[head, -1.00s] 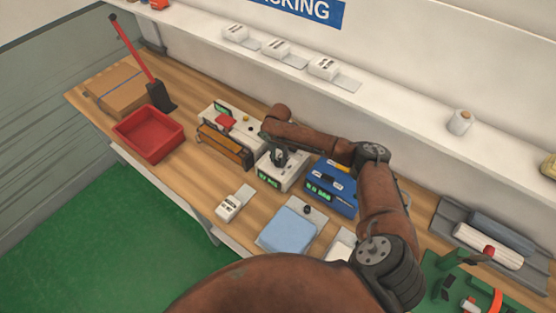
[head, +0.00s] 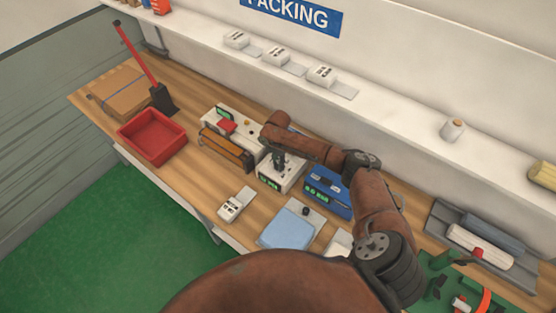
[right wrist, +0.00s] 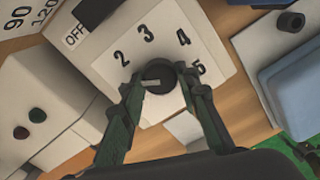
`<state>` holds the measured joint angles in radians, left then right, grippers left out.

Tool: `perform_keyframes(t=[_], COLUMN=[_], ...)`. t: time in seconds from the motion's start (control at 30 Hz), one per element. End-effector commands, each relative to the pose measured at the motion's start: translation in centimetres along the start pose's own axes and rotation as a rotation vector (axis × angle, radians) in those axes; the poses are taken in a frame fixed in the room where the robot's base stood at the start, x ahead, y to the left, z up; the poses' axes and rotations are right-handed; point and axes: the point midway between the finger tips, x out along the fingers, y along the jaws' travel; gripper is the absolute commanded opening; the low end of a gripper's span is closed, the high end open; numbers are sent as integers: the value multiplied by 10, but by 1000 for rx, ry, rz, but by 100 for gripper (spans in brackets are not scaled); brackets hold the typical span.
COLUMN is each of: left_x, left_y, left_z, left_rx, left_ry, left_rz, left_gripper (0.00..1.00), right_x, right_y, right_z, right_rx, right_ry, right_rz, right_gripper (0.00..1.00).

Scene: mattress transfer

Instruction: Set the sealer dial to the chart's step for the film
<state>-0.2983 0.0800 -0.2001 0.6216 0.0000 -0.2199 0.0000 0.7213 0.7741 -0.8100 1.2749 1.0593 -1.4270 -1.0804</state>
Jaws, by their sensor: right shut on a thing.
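My right gripper (head: 279,163) reaches down onto a white box with a dial (head: 283,178) in the middle of the bench. In the right wrist view its two fingers (right wrist: 160,88) are shut on a round dark dial knob (right wrist: 158,74), one on each side. The knob has a pale mark on its left part. The white dial face (right wrist: 150,50) shows 2, 3, 4 and 5 around the knob; the lower left of the scale is hidden by a finger. I cannot read which number the mark meets. My left gripper is not in view.
A blue device (head: 328,190) stands close on the right, and a white machine with an orange-brown bar (head: 226,148) on the left. A red bin (head: 152,135), a carton (head: 122,93) and a blue pad (head: 287,228) are on the bench. Several white printed blocks stand around.

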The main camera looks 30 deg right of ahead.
Motion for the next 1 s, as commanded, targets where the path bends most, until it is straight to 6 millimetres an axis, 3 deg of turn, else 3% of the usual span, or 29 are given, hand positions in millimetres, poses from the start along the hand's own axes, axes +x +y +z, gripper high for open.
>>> perform_keyframes(t=[0.1, 0.4, 1.0], left_x=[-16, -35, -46], left_y=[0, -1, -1], left_z=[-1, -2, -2], left_rx=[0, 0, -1], left_ry=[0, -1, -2], left_rz=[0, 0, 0], left_gripper=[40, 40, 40], right_x=[-3, -1, 2], right_y=[-2, -2, -2], right_z=[0, 0, 1], right_rx=[104, 326, 478], right_ry=[1, -1, -3], right_rz=[-5, -5, -4], right_gripper=[5, 5, 5])
